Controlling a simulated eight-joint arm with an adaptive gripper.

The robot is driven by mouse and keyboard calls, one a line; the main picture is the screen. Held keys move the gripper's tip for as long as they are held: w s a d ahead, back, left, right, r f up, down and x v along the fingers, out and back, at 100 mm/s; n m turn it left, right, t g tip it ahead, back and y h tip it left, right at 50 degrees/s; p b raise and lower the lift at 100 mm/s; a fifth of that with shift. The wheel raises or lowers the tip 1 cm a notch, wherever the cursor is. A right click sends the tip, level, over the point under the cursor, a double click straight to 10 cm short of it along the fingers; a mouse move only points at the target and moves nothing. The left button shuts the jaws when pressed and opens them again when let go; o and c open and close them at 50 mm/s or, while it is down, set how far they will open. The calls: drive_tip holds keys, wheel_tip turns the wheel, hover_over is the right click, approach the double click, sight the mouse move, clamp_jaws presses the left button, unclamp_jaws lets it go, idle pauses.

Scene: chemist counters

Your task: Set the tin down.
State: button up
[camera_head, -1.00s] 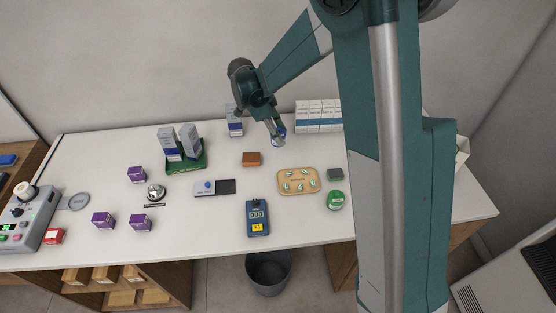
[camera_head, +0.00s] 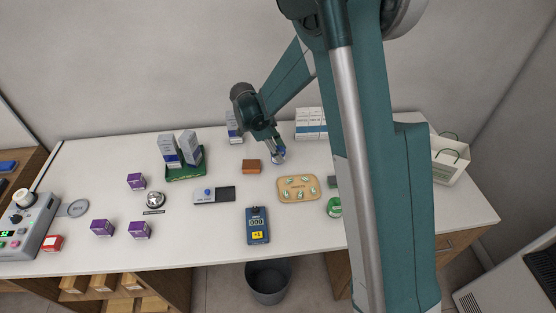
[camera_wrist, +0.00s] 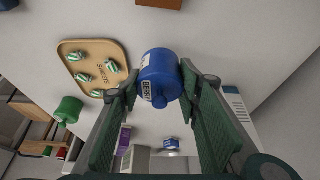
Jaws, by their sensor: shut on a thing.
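A blue tin (camera_wrist: 158,76) with a white printed label is between the fingertips of my gripper (camera_wrist: 160,88) in the wrist view. My gripper is shut on it. In the head view my gripper (camera_head: 277,148) is over the back middle of the counter (camera_head: 330,240). The tin (camera_head: 279,157) shows small under it, partly hidden by the fingers. I cannot tell whether its base touches the counter.
A tan sweets tray (camera_head: 284,198) lies just in front of the tin, and a brown block (camera_head: 251,166) to its left. White boxes (camera_head: 311,124) stand behind to the right. A blue handheld device (camera_head: 257,226) lies near the front edge.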

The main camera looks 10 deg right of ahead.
drive_tip(key=shift+f, duration=0.2)
drive_tip(key=shift+f, duration=1.8)
drive_tip(key=shift+f, duration=0.2)
drive_tip(key=o, duration=0.9)
drive_tip(key=shift+o, duration=0.2)
drive_tip(key=shift+r, duration=0.25)
drive_tip(key=v, duration=1.2)
drive_tip(key=shift+d+r, duration=0.1)
